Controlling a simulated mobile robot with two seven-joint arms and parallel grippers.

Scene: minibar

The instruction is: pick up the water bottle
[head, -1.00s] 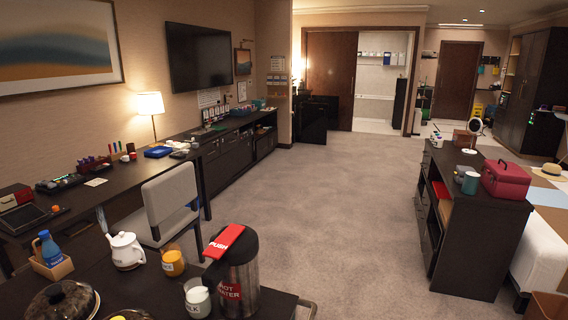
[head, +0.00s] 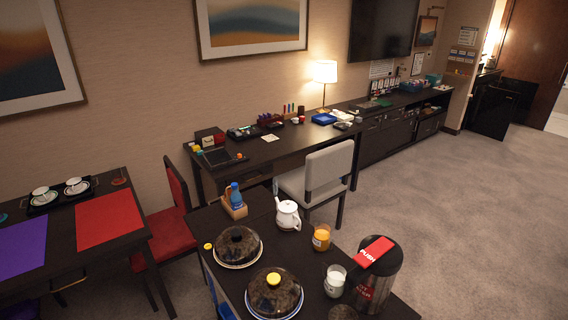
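A blue water bottle (head: 236,194) stands upright in a small wooden holder (head: 232,209). The holder is at the far left corner of the dark table (head: 265,215) in the lower middle of the head view. The bottle's lower part is hidden by the holder. Neither of my grippers shows in the head view.
Near the bottle are a white teapot (head: 288,214), an orange juice glass (head: 321,237), a milk glass (head: 335,280), a hot water dispenser (head: 377,276) and two domed dishes (head: 238,246). A red chair (head: 177,215) and a grey chair (head: 325,180) stand close by. Open carpet (head: 475,200) lies right.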

